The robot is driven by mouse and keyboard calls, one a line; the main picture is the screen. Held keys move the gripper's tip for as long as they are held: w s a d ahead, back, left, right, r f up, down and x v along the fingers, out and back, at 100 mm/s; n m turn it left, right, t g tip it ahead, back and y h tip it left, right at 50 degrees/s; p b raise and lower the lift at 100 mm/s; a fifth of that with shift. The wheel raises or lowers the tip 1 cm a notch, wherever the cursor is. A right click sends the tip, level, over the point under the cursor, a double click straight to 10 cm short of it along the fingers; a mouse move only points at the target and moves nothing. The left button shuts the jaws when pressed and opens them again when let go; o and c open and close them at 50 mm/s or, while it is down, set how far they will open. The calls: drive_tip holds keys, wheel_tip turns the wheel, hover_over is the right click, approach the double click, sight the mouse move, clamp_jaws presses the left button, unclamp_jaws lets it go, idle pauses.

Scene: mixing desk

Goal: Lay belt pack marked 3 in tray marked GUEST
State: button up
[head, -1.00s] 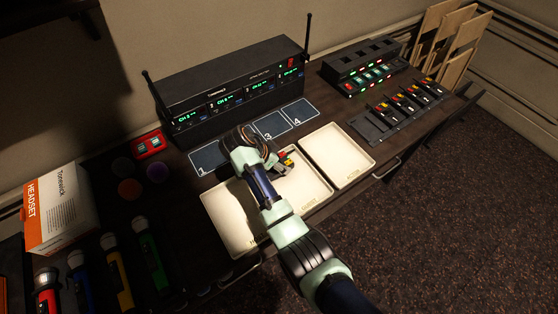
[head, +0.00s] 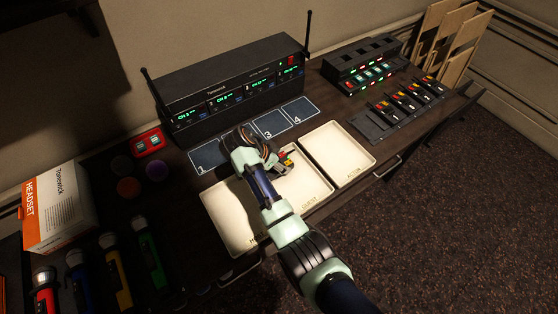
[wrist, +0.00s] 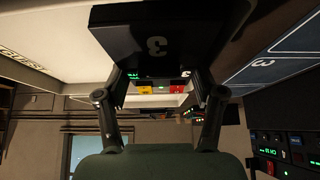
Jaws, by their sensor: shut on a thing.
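The belt pack marked 3 (wrist: 157,47) is a dark box, gripped between the fingers of my gripper (wrist: 158,100) in the wrist view. Its white 3 appears upside down there, with yellow and red parts at its end. In the head view my gripper (head: 277,164) and the belt pack (head: 287,160) are over the back part of the cream tray marked GUEST (head: 318,194). My arm hides part of the tray and most of the pack. I cannot tell whether the pack touches the tray floor.
A cream tray (head: 225,215) lies left of GUEST, and another (head: 338,152) lies right. Numbered dark pads (head: 268,130) and a receiver rack (head: 235,90) stand behind. A slotted holder with packs (head: 400,107) is at right. Microphones (head: 116,270) lie front left.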

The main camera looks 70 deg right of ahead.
idle(0.4)
drive_tip(key=o, duration=1.3)
drive_tip(key=shift+o, duration=0.3)
drive_tip(key=shift+r, duration=0.1)
drive_tip(key=shift+r+p, duration=3.2)
drive_tip(key=shift+r, duration=0.25)
